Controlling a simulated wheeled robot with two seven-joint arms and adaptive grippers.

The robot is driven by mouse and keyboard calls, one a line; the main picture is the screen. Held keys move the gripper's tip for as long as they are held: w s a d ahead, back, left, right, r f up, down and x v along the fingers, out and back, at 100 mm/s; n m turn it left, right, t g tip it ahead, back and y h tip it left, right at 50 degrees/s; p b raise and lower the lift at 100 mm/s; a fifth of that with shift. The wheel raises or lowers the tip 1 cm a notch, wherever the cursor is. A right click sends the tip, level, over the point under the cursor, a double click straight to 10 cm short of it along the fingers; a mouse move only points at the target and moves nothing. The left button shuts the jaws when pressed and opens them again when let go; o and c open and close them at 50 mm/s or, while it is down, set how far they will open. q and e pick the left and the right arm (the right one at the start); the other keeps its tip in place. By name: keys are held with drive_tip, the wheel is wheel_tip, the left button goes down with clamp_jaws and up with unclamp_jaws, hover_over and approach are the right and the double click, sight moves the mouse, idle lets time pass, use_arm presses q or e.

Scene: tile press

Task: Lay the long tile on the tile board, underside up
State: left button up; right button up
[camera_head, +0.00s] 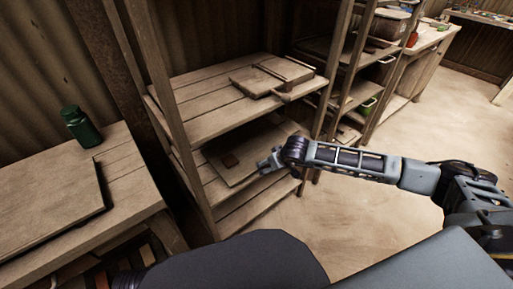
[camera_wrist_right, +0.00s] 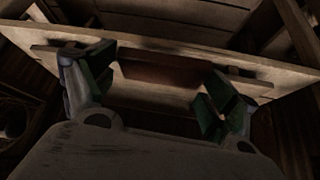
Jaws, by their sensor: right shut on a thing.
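My right gripper (camera_head: 268,163) reaches into the lower level of the wooden shelf. In the right wrist view my right gripper (camera_wrist_right: 158,92) has its fingers well apart, shut on a reddish-brown tile (camera_wrist_right: 160,76), which I take for the long tile. A small brown patch of the tile (camera_head: 230,160) shows just beyond the fingertips in the head view. It is over a pale flat board (camera_head: 262,139), likely the tile board, on the lower shelf. I cannot tell whether the tile touches the board or which face is up. My left gripper is out of view.
The upper shelf (camera_head: 205,117) carries a wooden board-like press (camera_head: 270,76) close above the arm. Shelf posts (camera_head: 165,75) stand at the side. A bench with a green bottle (camera_head: 80,127) is at left. The floor at right is clear.

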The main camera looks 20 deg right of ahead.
drive_tip(key=w, duration=0.2)
drive_tip(key=w+a, duration=0.1)
drive_tip(key=w, duration=0.2)
drive_tip(key=w+b, duration=0.1)
drive_tip(key=w, duration=0.1)
drive_tip(key=shift+w+a, duration=0.15)
drive_tip(key=shift+w, duration=0.05)
drive_tip(key=shift+w+a, duration=0.1)
drive_tip(key=shift+w, duration=0.65)
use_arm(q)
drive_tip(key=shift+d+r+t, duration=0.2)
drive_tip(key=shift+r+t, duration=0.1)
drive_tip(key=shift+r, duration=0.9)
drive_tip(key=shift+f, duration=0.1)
use_arm(e)
drive_tip(key=shift+w, duration=0.15)
